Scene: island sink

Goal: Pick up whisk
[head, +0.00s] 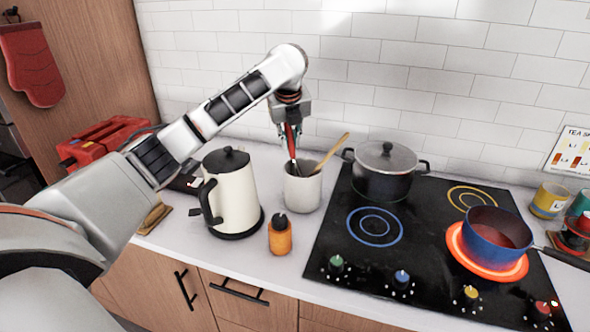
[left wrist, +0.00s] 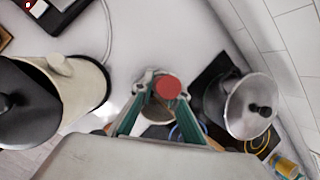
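A red-handled utensil (head: 291,142) with a dark lower part stands tilted in a white crock (head: 303,192). I take it for the whisk, but its head is hidden inside the crock. My left gripper (head: 290,130) points down over the crock, with the red handle between its fingers. In the left wrist view the round red handle end (left wrist: 168,87) shows between the green-sided fingers of the left gripper (left wrist: 160,88). I cannot tell whether the fingers press on it. My right gripper is in neither view.
A wooden-handled utensil (head: 332,150) leans in the same crock. A cream kettle (head: 233,195) stands close on the left, an orange bottle (head: 282,238) in front. A lidded pot (head: 384,170) and a blue pan (head: 492,232) sit on the hob, the pan on a glowing ring. A tiled wall is behind.

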